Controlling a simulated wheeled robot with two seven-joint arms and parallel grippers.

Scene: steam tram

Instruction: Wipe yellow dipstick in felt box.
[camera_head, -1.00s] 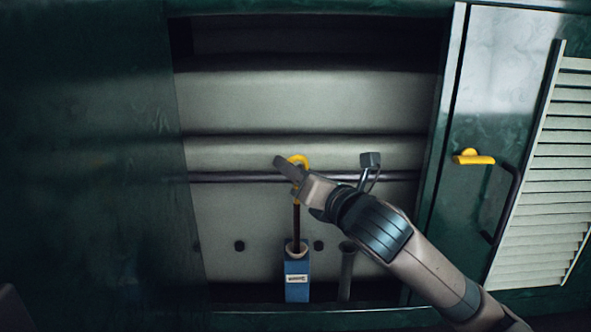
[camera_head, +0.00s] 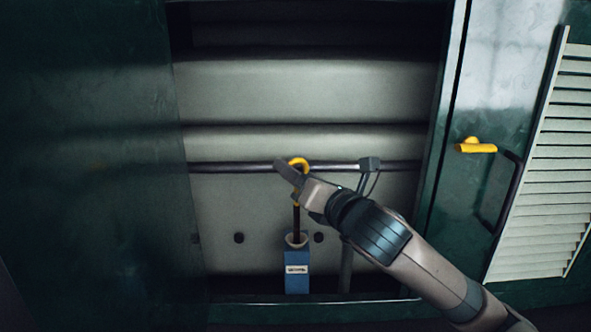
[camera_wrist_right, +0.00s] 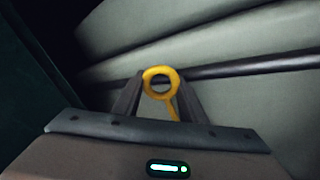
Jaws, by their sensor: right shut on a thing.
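The yellow dipstick (camera_head: 299,163) has a yellow ring handle and a dark rod. My right gripper (camera_head: 292,177) is shut on it near the ring. In the right wrist view the ring (camera_wrist_right: 161,80) shows between the two fingers (camera_wrist_right: 158,97). The rod hangs upright, and its lower end goes into the round, pale mouth on top of the blue felt box (camera_head: 297,283), which bears a white label. The rod's tip is hidden inside. My left gripper is not in view.
A dark horizontal pipe (camera_head: 230,167) runs behind the dipstick. A grey tube (camera_head: 346,268) with a bracket and block-shaped cap (camera_head: 370,164) stands right of the box. The green door (camera_head: 500,90) at right has a yellow handle (camera_head: 476,146) and louvres (camera_head: 550,170).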

